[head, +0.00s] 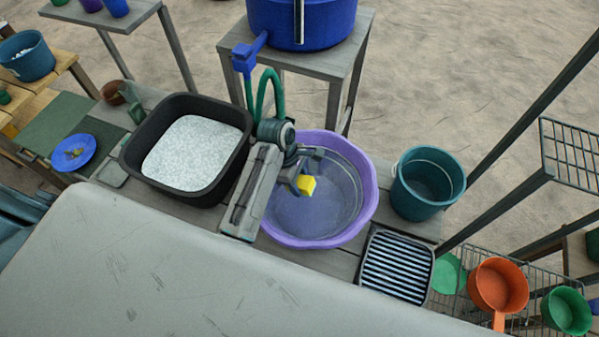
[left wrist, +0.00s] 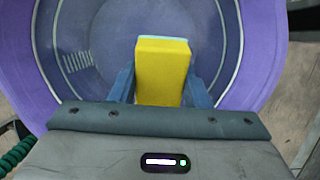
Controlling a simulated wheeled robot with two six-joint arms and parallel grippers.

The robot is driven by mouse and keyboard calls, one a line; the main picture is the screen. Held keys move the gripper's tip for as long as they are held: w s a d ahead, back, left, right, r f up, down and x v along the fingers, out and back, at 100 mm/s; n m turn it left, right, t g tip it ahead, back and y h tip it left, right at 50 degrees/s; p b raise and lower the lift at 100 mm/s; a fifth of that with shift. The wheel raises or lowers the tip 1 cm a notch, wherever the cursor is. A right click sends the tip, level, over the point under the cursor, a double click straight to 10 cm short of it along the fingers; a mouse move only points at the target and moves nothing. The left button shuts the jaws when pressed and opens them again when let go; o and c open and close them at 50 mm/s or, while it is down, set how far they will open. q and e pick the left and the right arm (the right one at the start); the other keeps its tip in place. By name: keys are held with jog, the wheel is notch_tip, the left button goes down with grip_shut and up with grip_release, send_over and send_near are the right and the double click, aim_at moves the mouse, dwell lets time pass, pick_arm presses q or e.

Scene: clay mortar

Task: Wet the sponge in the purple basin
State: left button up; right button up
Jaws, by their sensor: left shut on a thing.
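The purple basin (head: 366,196) stands on the grey bench in the middle of the head view, and its rim also fills the left wrist view (left wrist: 262,50). My left gripper (head: 303,184) is over the inside of the basin. It is shut on the yellow sponge (head: 307,185), which sits between the fingers in the left wrist view (left wrist: 162,72). The sponge shows a pale top edge there. I cannot tell whether the sponge touches water or the basin floor. My right gripper is not in view.
A black tub (head: 133,158) of white grains stands left of the basin. A teal bucket (head: 428,183) and a ridged tray (head: 397,266) stand right of it. A blue tank (head: 300,25) with a tap is behind. Orange (head: 499,286) and green (head: 567,311) pots sit at lower right.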

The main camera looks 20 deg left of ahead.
pick_arm(q)
notch_tip(320, 180, down, 8)
jog(key=shift+r, duration=0.2)
dwell(1.1)
notch_tip(320, 180, up, 12)
jog(key=shift+f, duration=0.2)
dwell(0.5)
jog(key=shift+d+f, duration=0.1)
dwell(0.7)
